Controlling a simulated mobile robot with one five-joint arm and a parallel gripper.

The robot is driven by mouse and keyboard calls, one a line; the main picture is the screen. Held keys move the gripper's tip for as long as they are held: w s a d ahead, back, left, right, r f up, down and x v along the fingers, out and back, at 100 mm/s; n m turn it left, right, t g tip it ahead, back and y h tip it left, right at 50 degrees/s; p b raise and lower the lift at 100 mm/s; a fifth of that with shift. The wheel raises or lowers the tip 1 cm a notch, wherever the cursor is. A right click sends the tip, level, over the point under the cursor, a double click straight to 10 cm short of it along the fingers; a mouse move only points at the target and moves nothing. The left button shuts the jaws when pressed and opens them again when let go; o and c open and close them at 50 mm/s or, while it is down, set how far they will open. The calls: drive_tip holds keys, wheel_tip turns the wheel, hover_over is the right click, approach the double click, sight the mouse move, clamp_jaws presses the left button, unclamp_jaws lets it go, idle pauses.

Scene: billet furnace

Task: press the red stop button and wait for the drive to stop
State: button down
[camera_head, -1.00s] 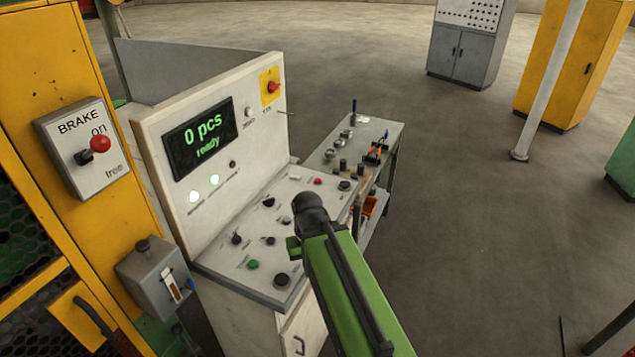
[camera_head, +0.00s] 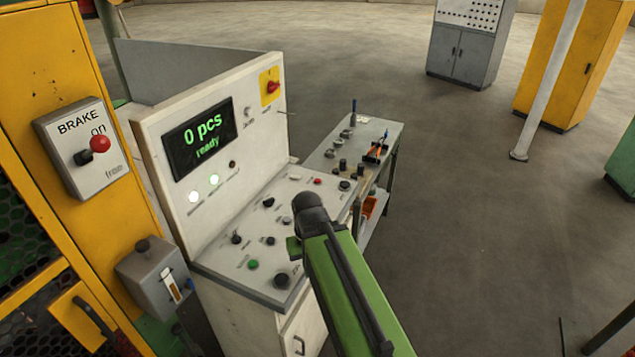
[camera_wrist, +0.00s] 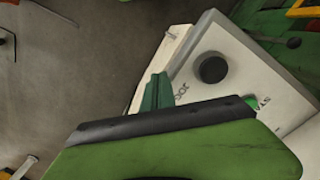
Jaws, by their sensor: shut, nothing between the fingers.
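A small red button (camera_head: 318,182) sits on the far right part of the sloped control desk (camera_head: 225,262). A red switch on a yellow plate (camera_head: 273,87) is on the upright panel above. In the wrist view the fingers (camera_wrist: 157,92) are shut and empty, near a large black knob (camera_wrist: 212,68). The red button is not in the wrist view.
A green button (camera_head: 253,265) and several black knobs are on the desk. A brake box with a red-knobbed lever (camera_head: 98,144) is on the yellow frame at left. A side table (camera_head: 385,130) with small parts stands behind the desk. Open floor lies to the right.

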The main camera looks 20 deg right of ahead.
drive_tip(key=shift+r, duration=0.1)
idle(0.3)
wheel_tip(320, 180, up, 5)
drive_tip(key=p, duration=0.5)
